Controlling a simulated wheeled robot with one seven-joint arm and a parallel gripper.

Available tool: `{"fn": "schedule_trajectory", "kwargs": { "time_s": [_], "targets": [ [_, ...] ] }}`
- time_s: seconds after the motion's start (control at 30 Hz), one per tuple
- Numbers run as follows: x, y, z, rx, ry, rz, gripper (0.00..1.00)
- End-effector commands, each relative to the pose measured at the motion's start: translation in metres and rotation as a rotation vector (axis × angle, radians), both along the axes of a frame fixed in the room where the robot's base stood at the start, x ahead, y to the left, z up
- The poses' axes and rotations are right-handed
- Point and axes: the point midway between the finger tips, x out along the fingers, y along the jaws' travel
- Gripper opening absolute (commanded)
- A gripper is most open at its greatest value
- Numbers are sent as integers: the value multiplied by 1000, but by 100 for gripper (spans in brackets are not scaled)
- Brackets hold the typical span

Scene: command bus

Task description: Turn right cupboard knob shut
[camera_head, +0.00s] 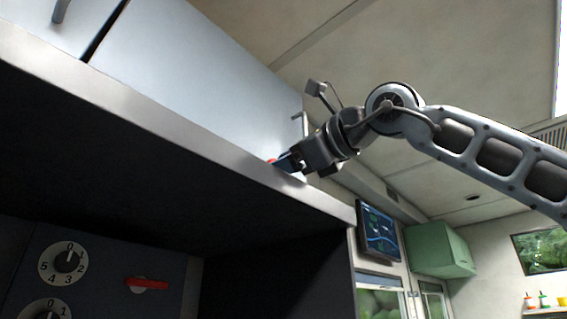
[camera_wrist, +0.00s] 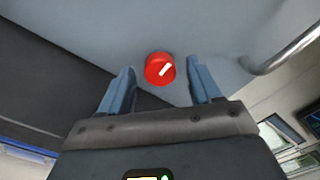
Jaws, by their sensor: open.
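The red cupboard knob (camera_wrist: 160,69) with a white mark is on the pale blue cupboard door (camera_wrist: 225,30). In the wrist view the white mark slants up to the right. My gripper (camera_wrist: 162,78) is open, with one blue finger on each side of the knob. In the head view my gripper (camera_head: 280,164) is at the lower right of the cupboard door (camera_head: 190,75), and only a bit of the red knob (camera_head: 271,162) shows beside the fingertips.
A metal door handle (camera_wrist: 288,50) is right of the knob. Below the door runs a grey ledge (camera_head: 150,120) over a dark recess with numbered dials (camera_head: 63,262) and a red switch (camera_head: 146,284). A wall screen (camera_head: 379,232) and green cabinet (camera_head: 440,250) stand to the right.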

Motion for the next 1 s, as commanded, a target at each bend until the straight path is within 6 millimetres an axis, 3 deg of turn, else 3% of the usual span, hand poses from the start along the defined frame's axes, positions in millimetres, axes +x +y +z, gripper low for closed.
{"fn": "schedule_trajectory", "kwargs": {
  "time_s": [0.17,0.6,1.0],
  "targets": [
    [-6,-9,-2,0,0,-1,63],
    [-44,-58,-1,1,0,-1,63],
    [-48,-62,0,0,0,0,63]
  ]
}}
